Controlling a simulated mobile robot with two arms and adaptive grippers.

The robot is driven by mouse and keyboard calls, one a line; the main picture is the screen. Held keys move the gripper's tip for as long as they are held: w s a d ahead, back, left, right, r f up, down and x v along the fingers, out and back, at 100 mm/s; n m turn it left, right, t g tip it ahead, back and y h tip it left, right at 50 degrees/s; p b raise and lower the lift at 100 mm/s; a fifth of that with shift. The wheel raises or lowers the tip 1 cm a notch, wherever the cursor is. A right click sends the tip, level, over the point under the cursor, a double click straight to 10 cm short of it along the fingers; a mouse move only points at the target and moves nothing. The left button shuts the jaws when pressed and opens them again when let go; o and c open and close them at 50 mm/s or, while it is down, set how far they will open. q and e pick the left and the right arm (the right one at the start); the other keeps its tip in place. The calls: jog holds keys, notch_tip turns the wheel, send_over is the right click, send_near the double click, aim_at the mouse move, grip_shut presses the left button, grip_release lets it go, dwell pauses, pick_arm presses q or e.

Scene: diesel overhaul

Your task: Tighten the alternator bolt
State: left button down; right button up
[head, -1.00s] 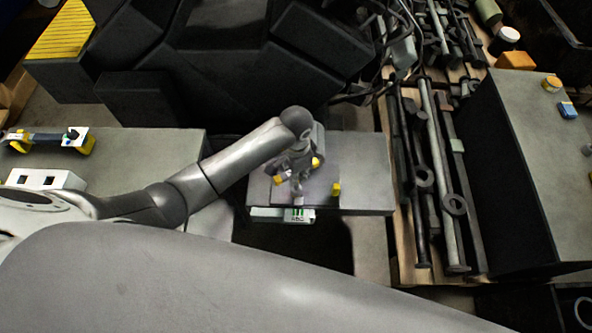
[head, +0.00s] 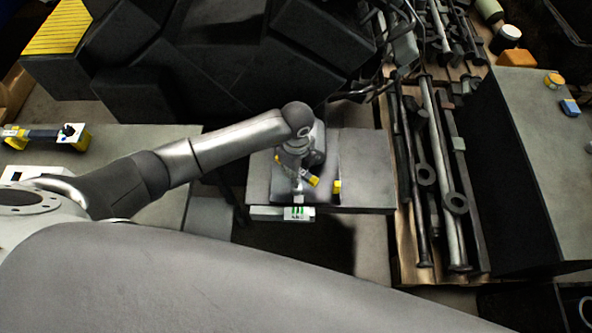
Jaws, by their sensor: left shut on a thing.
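My left arm comes in from the left and reaches over a small grey table in the middle (head: 366,185). My left gripper (head: 297,184) points down above a dark grey plate on that table, near its front edge. It is shut on a small grey thing (head: 298,198), too small to identify. Yellow parts show beside the fingers, and a small yellow block (head: 337,186) sits at the plate's right edge. A green and white label (head: 298,213) shows on the front below the gripper. I cannot make out an alternator or its bolt. My right gripper is not in view.
A dark tool with yellow ends (head: 45,136) lies on the left bench (head: 150,145). Large black blocks stand behind. A wooden pallet (head: 404,262) with long metal rods lies to the right, beside a dark cabinet (head: 500,180) with small yellow and blue items on top.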

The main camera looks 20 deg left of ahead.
pick_arm(q)
jog(key=m+b, duration=0.1)
jog(key=m, duration=0.3)
jog(key=shift+w, duration=0.1)
jog(key=m+b, duration=0.2)
jog(key=m, duration=0.2)
jog(key=shift+f, duration=0.1)
jog(key=shift+p, duration=0.5)
jog(key=c, duration=2.1)
grip_release()
jog(key=shift+n, duration=0.3)
grip_shut()
jog(key=shift+r, duration=0.2)
jog(key=shift+r+p, duration=1.35)
jog(key=shift+r, duration=0.35)
